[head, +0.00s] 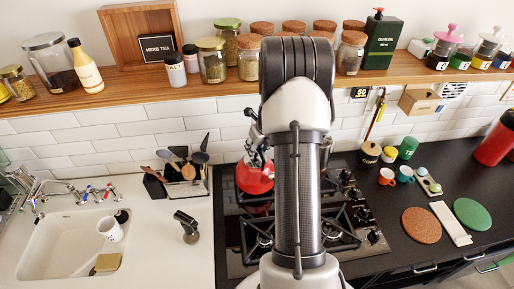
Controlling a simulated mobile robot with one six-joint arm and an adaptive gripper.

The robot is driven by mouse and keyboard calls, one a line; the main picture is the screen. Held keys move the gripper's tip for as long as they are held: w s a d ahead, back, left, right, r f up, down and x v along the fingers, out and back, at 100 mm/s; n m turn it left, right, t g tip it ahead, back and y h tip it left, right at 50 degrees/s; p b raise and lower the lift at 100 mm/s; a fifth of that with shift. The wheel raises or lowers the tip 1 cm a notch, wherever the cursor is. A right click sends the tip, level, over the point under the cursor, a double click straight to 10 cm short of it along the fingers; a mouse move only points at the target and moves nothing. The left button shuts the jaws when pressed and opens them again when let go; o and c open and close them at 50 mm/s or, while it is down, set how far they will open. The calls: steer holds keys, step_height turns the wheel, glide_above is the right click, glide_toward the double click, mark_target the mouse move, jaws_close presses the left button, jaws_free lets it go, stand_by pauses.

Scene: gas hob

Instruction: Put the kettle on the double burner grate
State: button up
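The red kettle (254,180) is at the back left of the black gas hob, partly hidden by my arm. My gripper (257,158) is at the top of the kettle, mostly behind my arm. I cannot tell whether its fingers are closed on the handle, or whether the kettle rests on a grate or hangs just above it. Black grates (257,240) show on the left part of the hob. My arm covers the hob's middle, so I cannot tell which grate is the double burner one.
Knobs (362,213) line the hob's right side. A utensil holder (184,183) and a dark-headed object (187,226) stand to the left, beyond them a sink (68,240). Cups (388,176) and round mats (421,224) are on the right counter. A jar-lined shelf (140,91) runs above.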

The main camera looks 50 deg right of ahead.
steer(key=p+v, duration=0.2)
steer(key=v, duration=0.6)
steer(key=shift+f, duration=0.1)
stand_by(0.5)
